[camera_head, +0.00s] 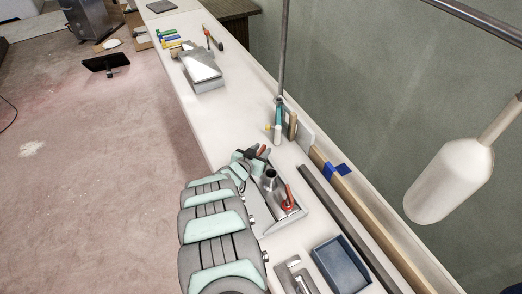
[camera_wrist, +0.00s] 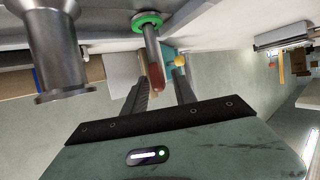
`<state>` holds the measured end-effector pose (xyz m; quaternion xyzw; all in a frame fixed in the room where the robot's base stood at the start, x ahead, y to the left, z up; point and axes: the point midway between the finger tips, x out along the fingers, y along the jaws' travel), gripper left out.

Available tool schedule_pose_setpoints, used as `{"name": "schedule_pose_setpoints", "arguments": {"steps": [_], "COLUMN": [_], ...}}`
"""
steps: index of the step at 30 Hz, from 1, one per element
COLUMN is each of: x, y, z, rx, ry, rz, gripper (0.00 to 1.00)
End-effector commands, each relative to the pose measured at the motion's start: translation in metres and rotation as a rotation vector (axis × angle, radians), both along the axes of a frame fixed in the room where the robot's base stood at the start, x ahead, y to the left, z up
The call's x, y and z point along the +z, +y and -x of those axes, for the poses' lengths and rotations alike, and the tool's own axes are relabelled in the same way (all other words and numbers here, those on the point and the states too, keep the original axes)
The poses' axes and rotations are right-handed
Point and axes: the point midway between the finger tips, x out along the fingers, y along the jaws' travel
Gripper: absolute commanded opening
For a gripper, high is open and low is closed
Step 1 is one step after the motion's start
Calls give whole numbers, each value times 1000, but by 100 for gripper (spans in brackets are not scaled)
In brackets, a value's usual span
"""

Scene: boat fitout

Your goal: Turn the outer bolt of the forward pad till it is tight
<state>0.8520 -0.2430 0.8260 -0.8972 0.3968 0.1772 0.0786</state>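A metal pad (camera_head: 285,213) lies on the white bench, with a steel cylindrical post (camera_head: 270,180) standing on it. A red-handled bolt (camera_head: 288,199) stands at its near side. My gripper (camera_head: 256,153) is at the pad's far side, by another red part (camera_head: 263,150). In the wrist view, the post (camera_wrist: 60,45) is at the left. A bolt with a green collar (camera_wrist: 147,20) and a red end (camera_wrist: 156,77) reaches toward my gripper (camera_wrist: 162,85). My fingers are apart, with the red end between them in the picture; contact is not visible. I cannot tell which bolt is outer.
A blue tray (camera_head: 340,266) and a metal fitting (camera_head: 296,275) lie near the pad. A long dark bar (camera_head: 345,225) runs along the bench's right. A white cylinder (camera_head: 450,180) hangs at the right. A grey box (camera_head: 202,68) stands farther along the bench, with clear surface before it.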

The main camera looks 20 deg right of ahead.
Motion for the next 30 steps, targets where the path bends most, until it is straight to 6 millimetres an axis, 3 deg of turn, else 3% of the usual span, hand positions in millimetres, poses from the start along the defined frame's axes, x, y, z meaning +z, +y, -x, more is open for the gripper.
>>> {"name": "schedule_pose_setpoints", "arguments": {"steps": [8,13,30], "x": [4,19,42], "y": [5,22,68], "z": [4,19,60], "rx": [2,4,2], "ry": [3,5,1], "rz": [-1,2,1], "gripper": [33,33,33]}}
